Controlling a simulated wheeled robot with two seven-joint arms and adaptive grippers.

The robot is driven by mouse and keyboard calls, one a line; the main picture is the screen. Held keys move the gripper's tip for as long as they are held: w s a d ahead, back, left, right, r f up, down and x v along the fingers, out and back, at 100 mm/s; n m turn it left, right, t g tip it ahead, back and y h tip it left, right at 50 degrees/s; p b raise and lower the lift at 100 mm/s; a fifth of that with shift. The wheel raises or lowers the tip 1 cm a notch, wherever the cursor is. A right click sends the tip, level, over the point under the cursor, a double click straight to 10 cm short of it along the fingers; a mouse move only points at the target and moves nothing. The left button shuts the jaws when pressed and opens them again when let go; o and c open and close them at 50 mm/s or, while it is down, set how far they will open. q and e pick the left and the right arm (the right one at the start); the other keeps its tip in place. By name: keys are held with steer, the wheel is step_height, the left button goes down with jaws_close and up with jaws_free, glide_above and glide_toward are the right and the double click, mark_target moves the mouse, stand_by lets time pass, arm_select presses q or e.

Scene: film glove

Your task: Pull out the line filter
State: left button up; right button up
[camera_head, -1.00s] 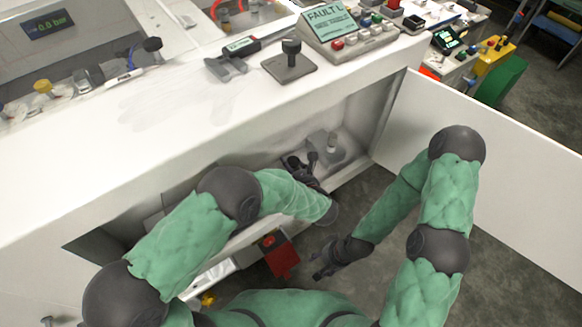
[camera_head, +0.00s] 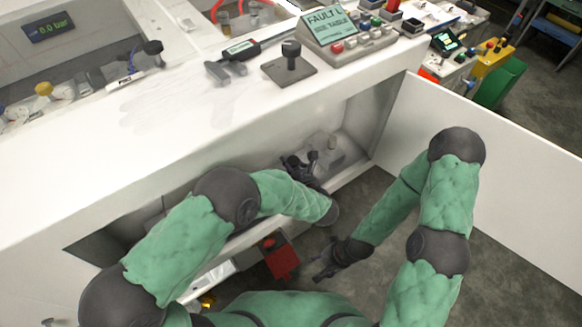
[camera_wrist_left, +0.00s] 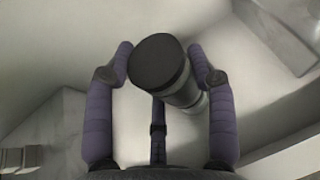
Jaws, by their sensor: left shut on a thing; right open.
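The line filter shows in the left wrist view as a cylinder with a dark round cap (camera_wrist_left: 160,66) and a paler grey body, between the fingers. My left gripper (camera_wrist_left: 165,80) is shut on it. In the head view my left gripper (camera_head: 305,165) is inside the low cabinet opening, beside a grey fitting (camera_head: 331,147); the filter itself is hard to make out there. My right gripper (camera_head: 322,267) is open and empty, in front of the cabinet above the floor.
The white cabinet door (camera_head: 490,170) stands open at the right. The white counter (camera_head: 190,115) above holds a joystick (camera_head: 290,60) and a fault display panel (camera_head: 330,28). A red box (camera_head: 280,260) sits below the opening, left of my right gripper.

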mark_target(289, 158)
arm_select(q)
steer(key=shift+r+p, duration=0.8)
steer(key=shift+r, duration=0.95)
steer(key=shift+r, duration=0.1)
steer(key=shift+r+p, duration=0.55)
steer(key=shift+r, duration=0.9)
